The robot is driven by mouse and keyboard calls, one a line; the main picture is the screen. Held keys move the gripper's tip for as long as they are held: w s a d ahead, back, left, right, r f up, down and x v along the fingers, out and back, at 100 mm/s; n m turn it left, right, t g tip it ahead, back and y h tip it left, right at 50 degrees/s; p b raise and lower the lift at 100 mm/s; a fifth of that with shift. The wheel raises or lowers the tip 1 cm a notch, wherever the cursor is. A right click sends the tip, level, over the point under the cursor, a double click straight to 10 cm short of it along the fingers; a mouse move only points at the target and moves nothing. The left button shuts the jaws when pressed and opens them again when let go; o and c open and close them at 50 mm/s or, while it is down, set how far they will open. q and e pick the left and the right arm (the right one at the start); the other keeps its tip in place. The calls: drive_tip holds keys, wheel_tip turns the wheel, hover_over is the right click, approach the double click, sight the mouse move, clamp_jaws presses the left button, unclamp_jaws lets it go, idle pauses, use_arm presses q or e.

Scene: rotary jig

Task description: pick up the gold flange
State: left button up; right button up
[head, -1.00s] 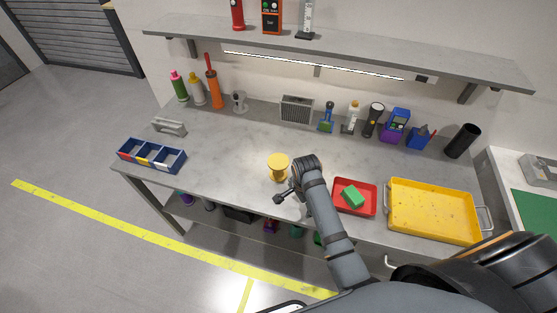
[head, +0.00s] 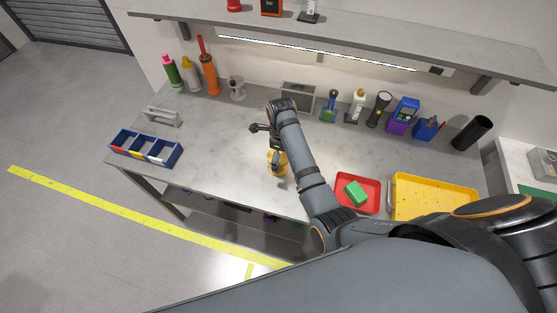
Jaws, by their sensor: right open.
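The gold flange (head: 271,167) stands on the grey workbench (head: 225,150), left of the red tray. My right gripper (head: 278,160) points down right over the flange and hides part of it. Its jaws are open. From this angle I cannot tell whether the fingers touch the flange or are around it. My left gripper is not in view.
A red tray (head: 373,207) holding a green block (head: 356,193) and a yellow tray (head: 398,206) lie to the right. A blue bin (head: 118,148) is at the left. Bottles and tools line the back under a shelf (head: 340,42). The bench's left-middle is clear.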

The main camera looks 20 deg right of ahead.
drive_tip(key=shift+w+f, duration=0.1)
drive_tip(key=shift+f, duration=0.35)
drive_tip(key=shift+w+d+f, duration=0.15)
drive_tip(key=shift+w+f, duration=0.05)
drive_tip(key=shift+f, duration=0.05)
drive_tip(key=shift+w+f, duration=0.2)
drive_tip(key=shift+f, duration=0.05)
drive_tip(key=f, duration=0.1)
drive_tip(key=f+p, duration=0.1)
drive_tip(key=f, duration=0.1)
drive_tip(key=shift+a+f, duration=0.3)
drive_tip(key=shift+a, duration=0.05)
drive_tip(key=shift+f, duration=0.55)
drive_tip(key=shift+w, duration=0.1)
drive_tip(key=shift+c, duration=0.3)
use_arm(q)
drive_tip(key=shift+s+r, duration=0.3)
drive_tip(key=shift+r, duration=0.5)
use_arm(e)
drive_tip(key=c, duration=1.3)
